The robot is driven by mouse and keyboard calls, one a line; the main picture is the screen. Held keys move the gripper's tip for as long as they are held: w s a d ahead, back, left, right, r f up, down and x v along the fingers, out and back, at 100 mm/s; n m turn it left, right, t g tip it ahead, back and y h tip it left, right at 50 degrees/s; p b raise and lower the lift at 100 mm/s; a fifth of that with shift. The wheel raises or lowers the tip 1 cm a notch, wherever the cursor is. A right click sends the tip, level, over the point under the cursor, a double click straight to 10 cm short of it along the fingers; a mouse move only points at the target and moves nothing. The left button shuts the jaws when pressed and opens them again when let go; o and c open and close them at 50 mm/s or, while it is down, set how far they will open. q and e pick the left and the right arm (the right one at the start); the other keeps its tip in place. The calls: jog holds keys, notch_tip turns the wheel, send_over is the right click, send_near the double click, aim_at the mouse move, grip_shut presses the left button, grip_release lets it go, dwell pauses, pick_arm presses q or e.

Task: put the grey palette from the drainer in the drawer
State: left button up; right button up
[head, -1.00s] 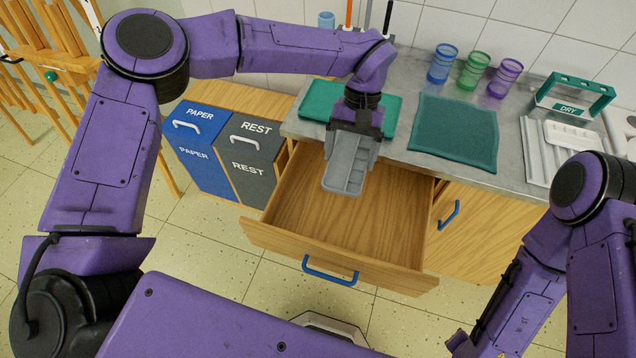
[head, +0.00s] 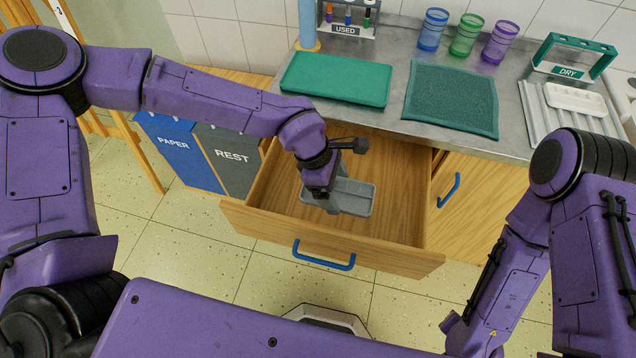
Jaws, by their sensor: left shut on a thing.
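The grey palette (head: 352,198) is a shallow tray with compartments. It is within the open drawer (head: 400,243), over the left part of its floor. I cannot tell whether it touches the drawer floor. My left gripper (head: 322,192) is shut on the palette's left part, and the wrist hides some of it. The drainer (head: 535,116) is a ribbed tray on the counter at the right and holds a white palette (head: 574,98). My right arm comes in at the right, but its gripper cannot be made out.
On the counter (head: 395,128) lie a green tray (head: 336,78) and a dark green mat (head: 451,98). Blue, green and purple cups, a USED rack (head: 348,18) and a DRY rack (head: 574,58) stand behind. PAPER and REST bins (head: 230,158) stand left of the drawer.

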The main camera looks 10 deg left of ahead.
pick_arm(q)
jog(key=a, duration=0.1)
jog(key=w+a+f, duration=0.1)
jog(key=a, duration=0.1)
jog(key=a+f+p, duration=0.1)
jog(key=a, duration=0.1)
jog(key=shift+w+a, duration=0.2)
jog(key=shift+a, duration=0.05)
send_over(297, 193)
jog(key=s+d, duration=0.1)
jog(key=s, duration=0.1)
notch_tip(297, 193, down, 6)
jog(key=shift+d+r+p, duration=0.1)
jog(key=shift+r+p, duration=0.05)
jog(key=shift+p, duration=0.25)
jog(key=f, duration=0.2)
jog(key=f+p, duration=0.1)
jog(key=shift+w+a+f, duration=0.1)
jog(key=shift+a+f, duration=0.2)
jog(key=shift+f, duration=0.1)
jog(key=o, duration=0.8)
jog(key=v, duration=1.2)
jog(key=shift+d, duration=0.1)
